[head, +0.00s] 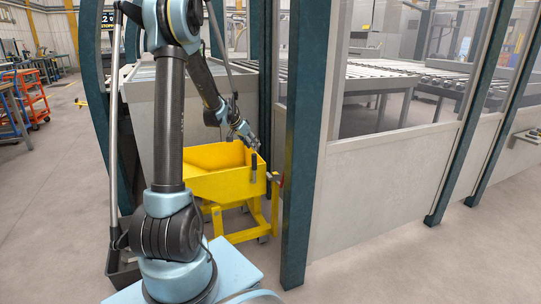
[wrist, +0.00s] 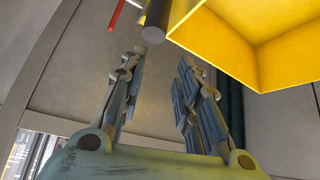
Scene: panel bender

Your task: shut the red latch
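A small red part (head: 277,179), likely the red latch, sits at the right side of the yellow tipping bin (head: 225,185), beside the dark teal post. In the wrist view a thin red bar (wrist: 117,14) shows at the top edge; I cannot tell whether it is the same part. A dark upright handle (head: 253,167) stands on the bin's near right corner. A dark round rod end (wrist: 156,22) shows in the wrist view, beyond my fingertips. My gripper (head: 247,138) is above the bin's right rear side. Its fingers (wrist: 164,72) are apart with nothing between them.
The teal post (head: 304,140) and grey panelled fence (head: 385,180) stand just right of the bin. A grey machine cabinet (head: 143,125) is behind my arm. Roller conveyors (head: 385,75) lie behind the fence. An orange cart (head: 33,98) stands far left. Floor at the left is clear.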

